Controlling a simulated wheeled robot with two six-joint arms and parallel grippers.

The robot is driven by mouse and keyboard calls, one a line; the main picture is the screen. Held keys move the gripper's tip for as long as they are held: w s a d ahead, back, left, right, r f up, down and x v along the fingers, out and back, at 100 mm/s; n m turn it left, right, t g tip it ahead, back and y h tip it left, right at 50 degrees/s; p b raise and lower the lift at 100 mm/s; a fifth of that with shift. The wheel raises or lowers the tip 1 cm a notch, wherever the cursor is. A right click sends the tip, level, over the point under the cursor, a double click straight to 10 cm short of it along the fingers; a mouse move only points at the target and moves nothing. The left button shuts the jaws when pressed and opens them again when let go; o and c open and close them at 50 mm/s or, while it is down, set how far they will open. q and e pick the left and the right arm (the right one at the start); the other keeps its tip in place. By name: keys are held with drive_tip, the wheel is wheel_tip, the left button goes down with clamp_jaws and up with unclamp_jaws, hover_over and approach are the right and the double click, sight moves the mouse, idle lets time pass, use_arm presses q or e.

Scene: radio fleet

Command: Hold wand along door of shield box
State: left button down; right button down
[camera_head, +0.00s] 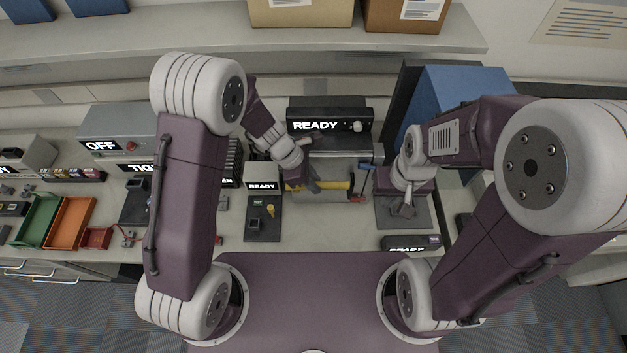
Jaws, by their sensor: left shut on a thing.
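My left gripper (298,184) is shut on a yellow wand (333,186) near its left end. The wand lies roughly level, pointing right, across the front of a grey box (330,199) that looks like the shield box. Whether the wand touches the door I cannot tell; the gripper and wand hide part of that front. My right gripper (405,204) is above a dark grey mat to the right of the box, apart from the wand. Its fingers are too small to tell whether they are open.
A black unit marked READY (330,120) stands behind the wand. A blue box (460,85) stands behind my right arm. Green (38,220) and orange (72,222) trays are far left.

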use_arm(q)
drive_tip(key=shift+s, duration=0.3)
drive_tip(key=s+r+b, duration=0.2)
drive_tip(key=s, duration=0.5)
drive_tip(key=shift+s, duration=0.25)
drive_tip(key=shift+w, duration=0.1)
